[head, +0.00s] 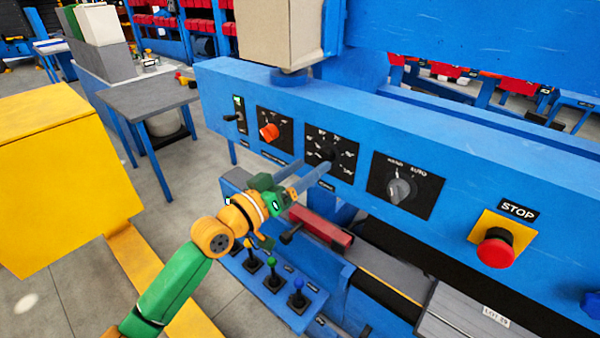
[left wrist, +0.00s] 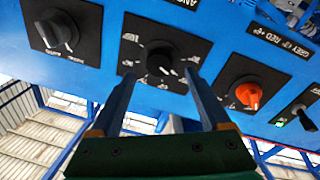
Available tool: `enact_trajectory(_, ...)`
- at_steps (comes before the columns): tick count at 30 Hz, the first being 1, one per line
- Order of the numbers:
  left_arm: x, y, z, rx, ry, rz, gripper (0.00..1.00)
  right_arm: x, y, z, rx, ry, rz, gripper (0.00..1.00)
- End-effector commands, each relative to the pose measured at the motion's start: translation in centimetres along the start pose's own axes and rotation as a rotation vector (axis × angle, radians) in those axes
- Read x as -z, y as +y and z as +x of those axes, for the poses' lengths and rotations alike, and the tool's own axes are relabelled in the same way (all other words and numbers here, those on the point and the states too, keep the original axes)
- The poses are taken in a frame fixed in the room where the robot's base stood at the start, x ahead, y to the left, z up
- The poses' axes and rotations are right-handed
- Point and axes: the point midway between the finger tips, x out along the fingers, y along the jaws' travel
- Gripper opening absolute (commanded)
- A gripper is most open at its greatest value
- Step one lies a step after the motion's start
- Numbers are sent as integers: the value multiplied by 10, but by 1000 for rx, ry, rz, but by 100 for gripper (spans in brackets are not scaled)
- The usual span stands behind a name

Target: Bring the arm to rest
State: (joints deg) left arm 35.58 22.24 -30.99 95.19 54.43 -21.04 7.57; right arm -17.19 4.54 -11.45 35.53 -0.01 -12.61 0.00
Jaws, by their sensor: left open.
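My left gripper (head: 306,180) reaches up from the lower left in the head view, on a green and orange arm. In the left wrist view its two fingers (left wrist: 160,82) are apart with nothing between them. They point at the black dial (left wrist: 163,58) on the blue panel (head: 225,85); the fingertips are close to its plate, and I cannot tell whether they touch. The dial is partly hidden by the fingers in the head view. My right gripper is not in view.
An orange knob (head: 268,132) and a grey knob (head: 399,189) flank that dial. A red STOP button (head: 497,248) is at the right. Below are a red bar (head: 320,228) and several coloured levers (head: 272,275). A yellow box (head: 60,180) stands at the left.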

Motion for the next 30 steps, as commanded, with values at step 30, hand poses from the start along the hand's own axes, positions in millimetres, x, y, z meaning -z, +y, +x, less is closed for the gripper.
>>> enact_trajectory(30,-245,-168,-131,549,-411,-20,81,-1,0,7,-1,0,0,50)
